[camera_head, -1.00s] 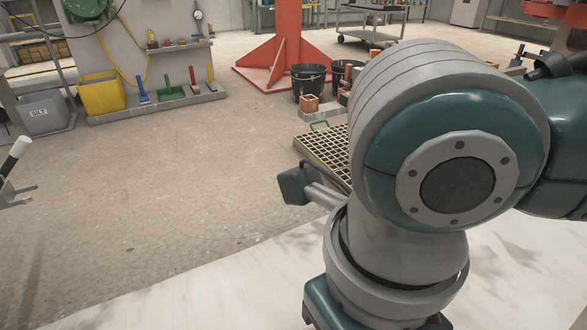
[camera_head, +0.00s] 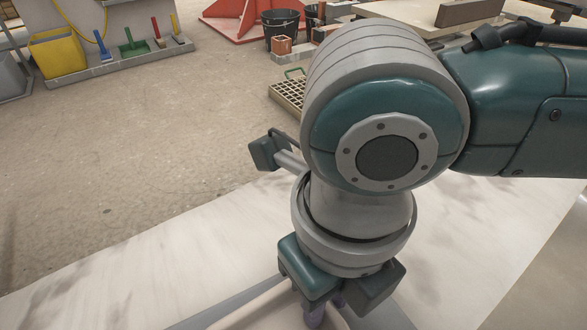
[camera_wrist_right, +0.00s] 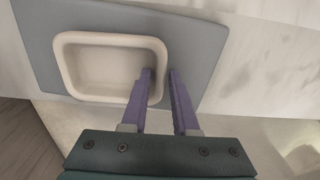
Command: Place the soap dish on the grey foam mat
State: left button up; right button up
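The soap dish (camera_wrist_right: 85,70) is a pale, shallow rectangular tray with rounded corners, seen from above in the right wrist view. It is over the grey foam mat (camera_wrist_right: 200,55), near the mat's lower edge; I cannot tell whether it rests on it or is just above. My right gripper (camera_wrist_right: 160,74) has its purple fingers either side of the dish's right rim, one inside and one outside, seemingly shut on it. In the head view the dish (camera_head: 262,318) and mat (camera_head: 222,309) are partly hidden by my right arm. My left gripper is not in view.
A pale marbled table top (camera_head: 120,262) surrounds the mat, with clear room to the left. Beyond the table are open floor, a grating (camera_head: 288,95), a black bucket (camera_head: 283,30) and a yellow bin (camera_head: 58,52).

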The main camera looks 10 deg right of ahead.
jog(key=shift+o, duration=1)
notch_tip(320, 180, up, 12)
jog(key=f+p, duration=0.1)
jog(key=p, duration=0.6)
jog(key=s+a+r+m+y, duration=0.2)
jog(key=s+a+m+y, duration=0.15)
jog(key=a+m, duration=0.45)
jog(key=s+d+f+m+t+h, duration=0.1)
jog(key=s+d+m, duration=0.1)
jog(key=d+m, duration=0.7)
jog(key=s+d+f+m+t+h, duration=0.1)
jog(key=d+m, duration=0.9)
jog(key=m, duration=1.1)
jog(key=shift+s+f+t+h, duration=0.2)
jog(key=shift+s+t+h, duration=0.45)
jog(key=shift+t, duration=0.15)
